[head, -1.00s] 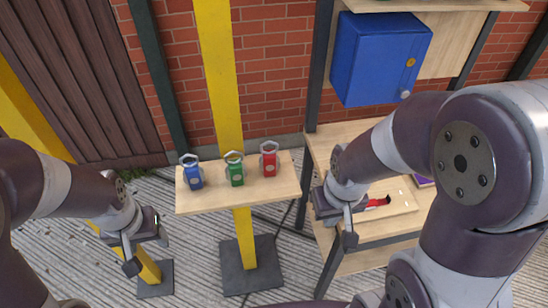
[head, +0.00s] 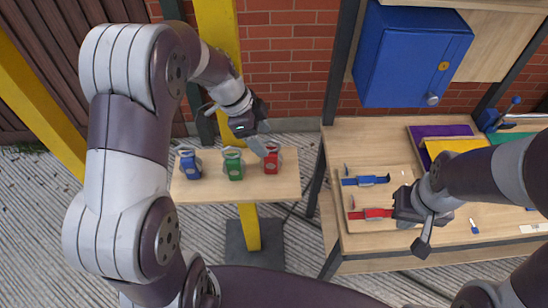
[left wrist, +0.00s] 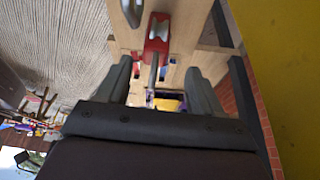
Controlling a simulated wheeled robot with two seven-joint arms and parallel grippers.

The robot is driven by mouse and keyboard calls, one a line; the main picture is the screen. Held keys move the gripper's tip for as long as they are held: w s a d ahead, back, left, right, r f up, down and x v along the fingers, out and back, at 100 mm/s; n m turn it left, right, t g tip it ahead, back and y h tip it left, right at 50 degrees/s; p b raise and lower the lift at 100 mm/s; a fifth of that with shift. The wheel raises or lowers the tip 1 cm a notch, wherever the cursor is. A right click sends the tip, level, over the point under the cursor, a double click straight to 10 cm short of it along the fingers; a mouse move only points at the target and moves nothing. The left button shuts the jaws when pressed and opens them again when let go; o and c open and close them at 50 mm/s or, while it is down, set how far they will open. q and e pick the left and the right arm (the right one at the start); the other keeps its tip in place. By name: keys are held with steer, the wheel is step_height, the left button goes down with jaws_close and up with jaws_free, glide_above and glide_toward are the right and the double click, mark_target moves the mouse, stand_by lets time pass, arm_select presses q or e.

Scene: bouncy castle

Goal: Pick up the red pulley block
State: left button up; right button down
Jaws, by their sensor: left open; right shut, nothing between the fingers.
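The red pulley block (head: 272,160) stands at the right of the small wooden shelf, with a green pulley block (head: 233,165) and a blue one (head: 189,164) to its left. My left gripper (head: 254,136) is open and empty, just above and beside the red block in the head view. In the left wrist view the red block (left wrist: 157,38) shows ahead, roughly central between the open fingers and beyond their tips, apart from them. My right gripper (head: 423,241) is shut and empty over the workbench; its arm hides part of the bench.
The workbench (head: 300,265) on the right bears a tray with a red tool (head: 371,213) and a blue tool (head: 367,180). A blue cabinet (head: 400,60) hangs above. A yellow post (head: 222,30) rises behind the shelf (head: 205,192).

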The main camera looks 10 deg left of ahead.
mark_target(270, 150)
arm_select(q)
steer(key=x, duration=0.2)
steer(key=p+x, duration=0.1)
steer(key=x, duration=0.1)
steer(key=p+x, duration=0.1)
steer(key=x, duration=0.1)
steer(key=shift+s, duration=0.4)
steer(key=shift+w+d+f, duration=0.2)
steer(key=shift+s+r, duration=0.1)
steer(key=c, duration=1.2)
jaws_close()
steer(key=shift+r, duration=0.1)
